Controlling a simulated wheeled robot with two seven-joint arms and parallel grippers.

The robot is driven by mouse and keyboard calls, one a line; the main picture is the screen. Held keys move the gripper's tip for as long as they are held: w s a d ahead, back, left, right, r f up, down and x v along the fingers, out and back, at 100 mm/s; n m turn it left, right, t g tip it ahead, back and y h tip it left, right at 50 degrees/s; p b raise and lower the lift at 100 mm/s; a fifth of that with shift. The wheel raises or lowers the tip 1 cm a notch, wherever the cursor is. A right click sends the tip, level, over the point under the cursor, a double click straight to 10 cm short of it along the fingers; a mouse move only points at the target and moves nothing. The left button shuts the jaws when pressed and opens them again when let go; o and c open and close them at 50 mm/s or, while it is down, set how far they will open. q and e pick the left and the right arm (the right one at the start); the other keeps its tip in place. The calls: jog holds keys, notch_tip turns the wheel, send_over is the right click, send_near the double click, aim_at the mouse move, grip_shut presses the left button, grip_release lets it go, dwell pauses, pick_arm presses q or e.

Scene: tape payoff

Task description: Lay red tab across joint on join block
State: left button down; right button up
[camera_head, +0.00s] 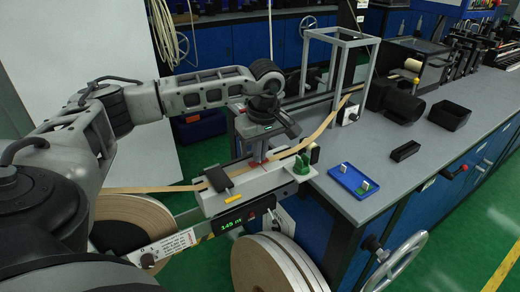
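The join block (240,192) is a pale, long block in the middle of the view, with tan tape (295,147) coming in from the upper right and more tape (150,189) leaving to the left. A small red tab (257,163) shows at the block's top, directly under my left gripper (258,152). The gripper points down, its fingertips at or just above the tab. The fingers are too small to show whether they grip it. The joint under the tab is hidden. My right gripper is out of view.
A blue tray (354,181) holds small pieces. A grey frame (335,80) stands behind. Large tape reels (270,262) are below.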

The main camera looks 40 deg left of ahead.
pick_arm(q)
jog(key=shift+f, duration=0.1)
jog(key=shift+f, duration=0.1)
jog(key=c, duration=1.7)
grip_release()
